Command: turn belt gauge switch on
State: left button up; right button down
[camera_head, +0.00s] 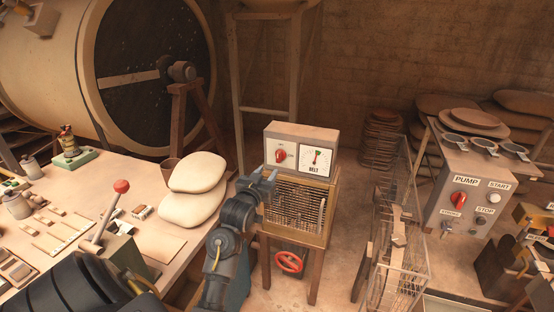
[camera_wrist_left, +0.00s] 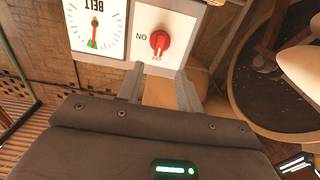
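The belt gauge box (camera_head: 301,131) stands on a wooden stand with a white front panel. My left gripper (camera_head: 258,176) is just in front of and below the switch. Its fingers (camera_wrist_left: 157,78) are spread and empty, apart from the switch. My right gripper does not show.
A slatted wooden case (camera_head: 296,205) sits under the gauge box, with a red handwheel (camera_head: 289,262) below. A workbench with pale sacks (camera_head: 195,172) is on the left. A wire cage (camera_head: 397,240) and the PUMP control box (camera_head: 468,197) stand on the right.

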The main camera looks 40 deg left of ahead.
aim_at(278, 157)
pick_arm(q)
jog(key=p+x, duration=0.1)
jog(key=x, duration=0.9)
jog(key=shift+c, duration=0.2)
grip_shut()
